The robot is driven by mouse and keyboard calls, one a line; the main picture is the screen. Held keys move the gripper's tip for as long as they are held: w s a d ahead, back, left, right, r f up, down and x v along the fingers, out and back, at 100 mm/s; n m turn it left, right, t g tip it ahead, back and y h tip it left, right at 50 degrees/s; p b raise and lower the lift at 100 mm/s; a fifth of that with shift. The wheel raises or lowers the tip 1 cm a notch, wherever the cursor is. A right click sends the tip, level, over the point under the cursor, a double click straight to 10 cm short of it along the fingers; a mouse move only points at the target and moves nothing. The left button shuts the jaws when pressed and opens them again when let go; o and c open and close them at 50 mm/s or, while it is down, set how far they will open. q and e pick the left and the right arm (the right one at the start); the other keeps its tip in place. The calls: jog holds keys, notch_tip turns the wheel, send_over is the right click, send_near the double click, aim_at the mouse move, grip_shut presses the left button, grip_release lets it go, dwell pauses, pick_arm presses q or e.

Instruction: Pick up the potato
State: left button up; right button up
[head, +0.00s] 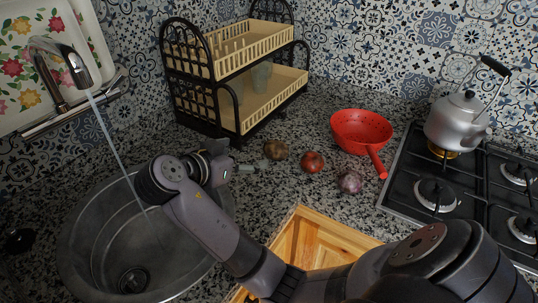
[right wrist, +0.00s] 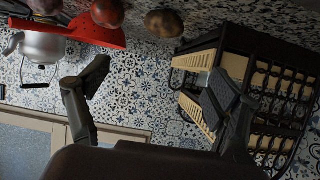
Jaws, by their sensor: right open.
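The brown, round potato (head: 275,150) lies on the speckled counter in the head view, in front of the dish rack. It also shows at the top of the right wrist view (right wrist: 164,23), beyond the fingertips and between their two lines. My right gripper (head: 245,162) is just left of the potato, over the counter by the sink's rim, and appears apart from it. In the right wrist view its two fingers (right wrist: 158,82) are spread wide with nothing between them. My left gripper is not in view.
A red tomato (head: 312,161) and a purple onion (head: 349,182) lie right of the potato. Behind them is a red colander (head: 361,130). The dish rack (head: 240,75) stands behind. The sink (head: 75,240) with running tap is left; the stove (head: 400,190) with kettle (head: 458,122) is right.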

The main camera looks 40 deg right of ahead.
jog(key=f, duration=0.2)
send_near(272, 147)
jog(key=x, duration=0.6)
jog(key=shift+d+f+p, duration=0.15)
jog(key=shift+f+p, duration=0.1)
jog(key=shift+p, duration=0.15)
jog(key=p+x, duration=0.1)
jog(key=x, duration=0.3)
jog(key=shift+d, duration=0.4)
jog(key=shift+w+d+f, duration=0.1)
jog(key=shift+d+f, duration=0.2)
jog(key=shift+d, duration=0.05)
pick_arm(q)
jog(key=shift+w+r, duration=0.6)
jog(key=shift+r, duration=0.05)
pick_arm(e)
jog(key=shift+a, duration=0.1)
jog(key=shift+c, duration=0.6)
jog(key=c, duration=1.2)
jog(key=shift+o, duration=0.2)
jog(key=shift+r, duration=0.1)
